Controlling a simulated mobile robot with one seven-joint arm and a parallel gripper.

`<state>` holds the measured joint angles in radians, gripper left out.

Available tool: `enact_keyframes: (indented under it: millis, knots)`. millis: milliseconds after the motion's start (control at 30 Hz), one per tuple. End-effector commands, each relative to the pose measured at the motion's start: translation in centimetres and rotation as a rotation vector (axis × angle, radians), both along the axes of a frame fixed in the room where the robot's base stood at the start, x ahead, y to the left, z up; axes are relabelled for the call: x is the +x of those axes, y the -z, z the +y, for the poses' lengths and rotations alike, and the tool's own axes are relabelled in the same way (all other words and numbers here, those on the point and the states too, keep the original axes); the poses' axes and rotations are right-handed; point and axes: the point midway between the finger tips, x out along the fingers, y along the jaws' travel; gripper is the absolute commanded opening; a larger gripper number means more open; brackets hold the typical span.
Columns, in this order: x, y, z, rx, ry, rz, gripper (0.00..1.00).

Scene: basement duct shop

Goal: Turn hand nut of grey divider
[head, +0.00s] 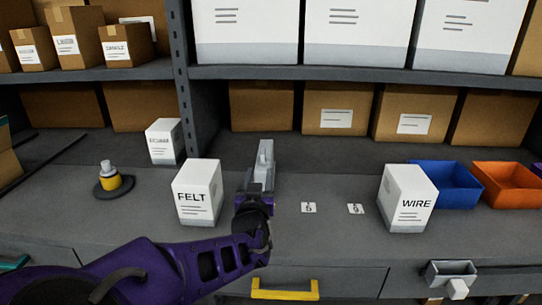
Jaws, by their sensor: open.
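My purple arm reaches in from the lower left, and my gripper (262,172) is over the middle of the grey bench, pointing away from me. It is open. A light grey upright piece shows at its far end; I cannot tell whether it is a finger or a separate part. I cannot clearly pick out the grey divider or its hand nut. A grey fitting with a pale block (458,287) shows at the lower right by the drawer front. A round black base with a yellow ring and grey knob (108,178) stands at the left, apart from my gripper.
A FELT box (198,193) stands close left of my gripper; a WIRE box (408,199) stands right. Blue (445,184) and orange (507,184) bins are beyond it. Two number cards (308,207) lie on the clear bench between. A shelf post (182,75) and cartons stand behind.

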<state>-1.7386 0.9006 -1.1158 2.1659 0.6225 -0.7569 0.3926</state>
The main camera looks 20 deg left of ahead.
Motion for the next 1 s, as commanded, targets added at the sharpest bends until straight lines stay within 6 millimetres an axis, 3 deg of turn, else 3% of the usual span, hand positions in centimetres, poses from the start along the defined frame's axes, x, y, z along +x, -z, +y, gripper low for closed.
enact_keyframes:
  millis: [300,500,700,967,1000]
  knots:
    - [6.9,0.0,1.5,0.0,0.003,-0.002,0.45]
    - [9.8,-0.1,2.3,0.0,0.002,-0.001,0.45]
    - [11.0,0.0,2.6,0.001,0.001,0.001,0.45]
    - [11.1,0.0,2.6,0.002,0.001,0.001,0.45]
    - [11.1,0.0,2.6,0.002,0.001,0.001,0.41]
